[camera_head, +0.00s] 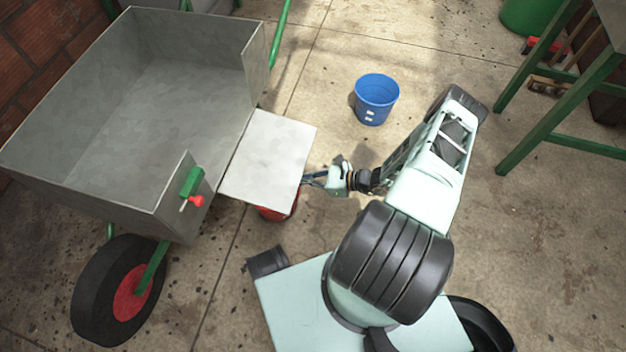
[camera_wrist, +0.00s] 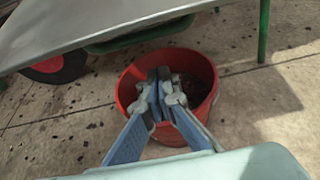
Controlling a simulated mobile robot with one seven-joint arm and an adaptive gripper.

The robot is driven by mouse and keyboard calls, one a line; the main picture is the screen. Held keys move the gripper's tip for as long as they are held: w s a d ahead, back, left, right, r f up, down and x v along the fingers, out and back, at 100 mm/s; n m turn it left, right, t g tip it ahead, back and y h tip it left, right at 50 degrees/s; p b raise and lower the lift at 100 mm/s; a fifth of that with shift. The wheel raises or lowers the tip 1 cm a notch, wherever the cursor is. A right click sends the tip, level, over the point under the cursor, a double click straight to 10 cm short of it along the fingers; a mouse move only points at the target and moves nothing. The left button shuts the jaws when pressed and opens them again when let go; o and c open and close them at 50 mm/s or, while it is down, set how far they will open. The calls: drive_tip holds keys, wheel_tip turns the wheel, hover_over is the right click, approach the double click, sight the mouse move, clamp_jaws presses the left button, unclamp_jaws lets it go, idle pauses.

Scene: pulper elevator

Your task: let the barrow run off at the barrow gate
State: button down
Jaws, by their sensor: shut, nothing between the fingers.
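The barrow (camera_head: 70,85) is a grey metal tray on green legs at the left of the head view; its tray looks empty. The barrow gate (camera_head: 268,158) is a pale flat plate that sticks outward from a gap in the tray's right side, folded down. A green catch (camera_head: 192,181) with a red knob (camera_head: 196,201) sits on the wall at the gap's near side. My gripper (camera_head: 308,179) is shut and empty, just right of the plate's outer edge. In the wrist view its fingertips (camera_wrist: 159,78) show against a red bucket (camera_wrist: 128,94).
The red bucket (camera_head: 278,213) stands partly under the gate plate; its inside looks dark. A blue bucket (camera_head: 376,99) stands on the floor beyond my arm. A green-legged stand (camera_head: 555,118) is at the right.

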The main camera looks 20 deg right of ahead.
sight(299, 171)
drive_tip(key=shift+d+r, duration=0.15)
drive_tip(key=shift+r, duration=0.8)
drive_tip(key=shift+d+r, duration=0.1)
drive_tip(key=shift+r, duration=0.85)
